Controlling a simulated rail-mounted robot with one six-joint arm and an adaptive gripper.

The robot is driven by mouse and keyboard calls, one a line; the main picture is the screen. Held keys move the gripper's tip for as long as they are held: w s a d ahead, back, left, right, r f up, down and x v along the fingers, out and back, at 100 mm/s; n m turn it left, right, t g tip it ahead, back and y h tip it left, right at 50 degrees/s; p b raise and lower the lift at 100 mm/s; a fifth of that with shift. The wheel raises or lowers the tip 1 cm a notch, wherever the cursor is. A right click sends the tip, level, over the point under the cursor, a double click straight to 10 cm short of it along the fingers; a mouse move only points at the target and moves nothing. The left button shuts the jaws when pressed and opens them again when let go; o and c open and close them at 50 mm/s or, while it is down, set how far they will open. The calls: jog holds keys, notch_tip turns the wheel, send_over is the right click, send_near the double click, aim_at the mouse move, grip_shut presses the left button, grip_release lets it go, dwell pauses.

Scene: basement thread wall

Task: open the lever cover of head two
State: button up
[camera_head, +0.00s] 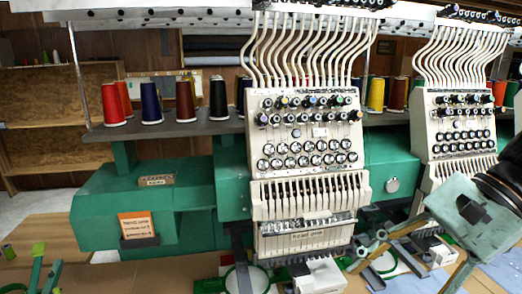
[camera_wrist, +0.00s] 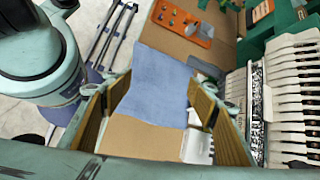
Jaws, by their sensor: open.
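Two white embroidery heads show in the head view: a nearer one (camera_head: 304,150) in the middle and another (camera_head: 455,120) at the right. Low on the middle head is a pale lever cover (camera_head: 306,238) with small dark lettering, below a shiny lever row. The lower part of the right head is largely hidden by my arm, and I cannot tell which is head two. My gripper (camera_head: 415,262) is at the lower right, in front of the heads, empty with fingers apart. In the wrist view the open gripper (camera_wrist: 153,92) is left of a head's white levers (camera_wrist: 294,85), not touching them.
Thread spools (camera_head: 151,103) stand on a grey shelf above the green machine body (camera_head: 150,200). An orange card (camera_head: 137,226) is at the left. Below my fingers are a blue cloth (camera_wrist: 155,75) and brown tabletop (camera_wrist: 140,137). White hook housings (camera_head: 320,275) stick out beneath the heads.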

jog(key=s+d+r+n+t+h, duration=0.1)
jog(key=s+r+n+t+h, duration=0.3)
jog(key=s+r+n+h, duration=0.3)
jog(key=shift+s+r+n+h, duration=0.3)
jog(key=shift+s+n+h, duration=0.4)
jog(key=shift+s+n, duration=1.45)
jog(key=shift+w+n, duration=0.65)
jog(key=shift+w, duration=0.05)
